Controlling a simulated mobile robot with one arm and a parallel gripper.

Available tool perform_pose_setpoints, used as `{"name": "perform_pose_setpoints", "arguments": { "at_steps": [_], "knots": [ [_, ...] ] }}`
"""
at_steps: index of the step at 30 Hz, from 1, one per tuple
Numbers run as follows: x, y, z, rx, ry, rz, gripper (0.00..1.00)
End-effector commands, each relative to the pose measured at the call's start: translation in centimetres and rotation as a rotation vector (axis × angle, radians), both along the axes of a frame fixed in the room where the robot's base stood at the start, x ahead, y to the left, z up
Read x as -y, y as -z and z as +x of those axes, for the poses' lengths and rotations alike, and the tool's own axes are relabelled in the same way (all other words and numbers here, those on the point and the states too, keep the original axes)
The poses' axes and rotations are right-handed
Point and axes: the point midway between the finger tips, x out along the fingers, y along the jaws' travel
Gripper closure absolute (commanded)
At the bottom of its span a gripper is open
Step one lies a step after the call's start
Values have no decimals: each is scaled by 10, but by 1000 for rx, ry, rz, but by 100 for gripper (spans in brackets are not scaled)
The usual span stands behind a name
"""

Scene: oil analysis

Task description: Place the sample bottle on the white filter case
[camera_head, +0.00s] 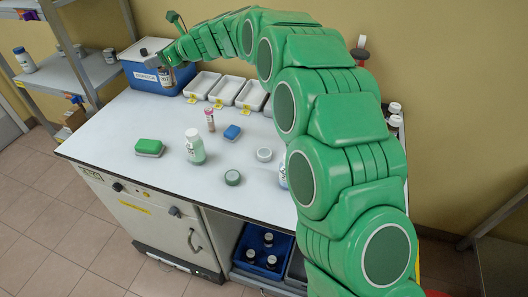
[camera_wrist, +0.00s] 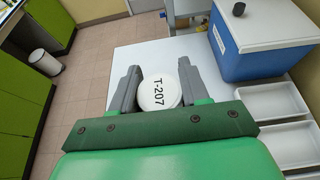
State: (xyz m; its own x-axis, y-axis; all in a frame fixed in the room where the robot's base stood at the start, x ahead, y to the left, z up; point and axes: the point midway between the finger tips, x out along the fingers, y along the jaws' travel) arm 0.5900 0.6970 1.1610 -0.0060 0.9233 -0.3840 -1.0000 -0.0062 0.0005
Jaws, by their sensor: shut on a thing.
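My gripper (camera_head: 165,66) is at the far left of the bench, in front of the blue box. It is shut on a sample bottle (camera_head: 165,77), which hangs between its fingers. In the wrist view the bottle's round white cap, marked T-207 (camera_wrist: 158,93), shows between both fingers (camera_wrist: 159,72). The cap hides the bottle's body there. A small round white case (camera_head: 264,154), which looks like the white filter case, lies on the bench in the middle right, well apart from my gripper. Its top looks bare.
A blue box with a white lid (camera_head: 150,78) stands at the back, beside several white trays (camera_head: 226,90).

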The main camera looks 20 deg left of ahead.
Motion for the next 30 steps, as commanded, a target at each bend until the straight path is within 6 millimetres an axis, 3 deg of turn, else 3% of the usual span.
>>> {"name": "perform_pose_setpoints", "arguments": {
  "at_steps": [2, 17, 23, 30],
  "knots": [
    [0, -10, 1, 3, 1, 1, 89],
    [60, -7, 18, -1, 25, 3, 89],
    [103, -6, 25, -2, 40, 2, 89],
    [177, -5, 23, -2, 55, 2, 89]
  ]
}}
